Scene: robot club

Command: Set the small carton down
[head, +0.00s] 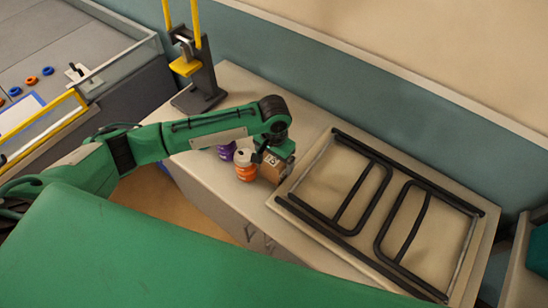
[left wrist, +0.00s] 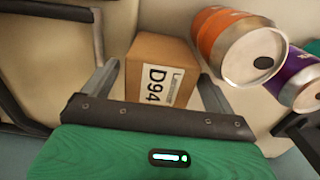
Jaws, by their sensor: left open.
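The small carton (head: 271,173) is a brown cardboard box on the light cabinet top (head: 318,118), partly hidden by my left gripper (head: 268,157) in the head view. In the left wrist view the carton (left wrist: 150,60) shows a white label reading "D94". The fingers of my left gripper (left wrist: 157,82) are open, one on each side of the carton. I see a gap beside at least part of it, but cannot tell whether a finger touches lower down. My right gripper is not in view.
An orange can (head: 245,172) and a purple can (head: 226,152) stand just left of the carton. A tray with black bars (head: 335,215) lies close on its right. A black and yellow stand (head: 200,80) is at the back left. Bare cabinet top lies behind the carton.

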